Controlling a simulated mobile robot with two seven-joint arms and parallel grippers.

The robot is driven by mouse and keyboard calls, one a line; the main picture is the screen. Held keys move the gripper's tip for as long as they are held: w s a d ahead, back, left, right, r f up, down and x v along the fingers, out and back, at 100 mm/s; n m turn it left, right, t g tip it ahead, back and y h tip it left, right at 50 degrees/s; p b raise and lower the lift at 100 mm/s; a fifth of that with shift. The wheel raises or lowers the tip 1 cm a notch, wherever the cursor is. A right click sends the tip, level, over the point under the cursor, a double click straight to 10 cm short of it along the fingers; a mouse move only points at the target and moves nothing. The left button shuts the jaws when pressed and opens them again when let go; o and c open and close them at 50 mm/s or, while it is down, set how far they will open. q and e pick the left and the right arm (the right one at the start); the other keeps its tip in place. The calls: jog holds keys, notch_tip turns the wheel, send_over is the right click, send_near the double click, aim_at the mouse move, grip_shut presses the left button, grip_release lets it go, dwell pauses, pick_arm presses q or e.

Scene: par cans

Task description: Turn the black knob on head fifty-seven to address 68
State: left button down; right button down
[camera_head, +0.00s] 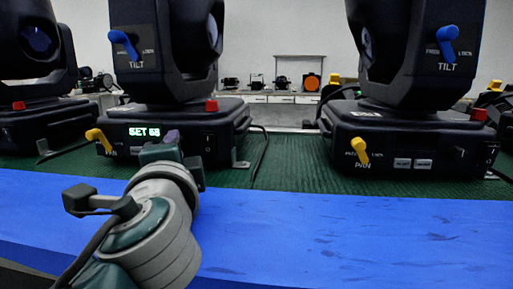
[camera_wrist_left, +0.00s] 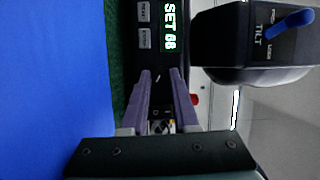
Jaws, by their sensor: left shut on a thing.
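The moving-head light (camera_head: 190,115) at centre left stands on the green mat, and my left gripper (camera_head: 171,136) is at the front of its base. There the purple fingers of my left gripper (camera_wrist_left: 161,80) reach the dark panel just beside the display. They are shut on the black knob, which is mostly hidden between them. No head number is legible. My right gripper is not in view.
A yellow pan lever (camera_head: 99,139) sits left of the display, and a blue tilt lever (camera_head: 124,44) is above. A second light (camera_head: 410,135) stands to the right, another (camera_head: 35,125) at the left. The blue front strip (camera_head: 340,235) is clear at right.

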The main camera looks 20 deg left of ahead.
pick_arm(q)
jog(key=c, duration=0.9)
grip_release()
jog(key=shift+c, duration=0.2)
jog(key=b+v, duration=0.1)
jog(key=v, duration=0.8)
jog(key=shift+s+d+f, duration=0.1)
jog(key=shift+s+d, duration=0.1)
jog(key=shift+s, duration=0.05)
jog(key=shift+s+d, duration=0.1)
jog(key=shift+s, duration=0.05)
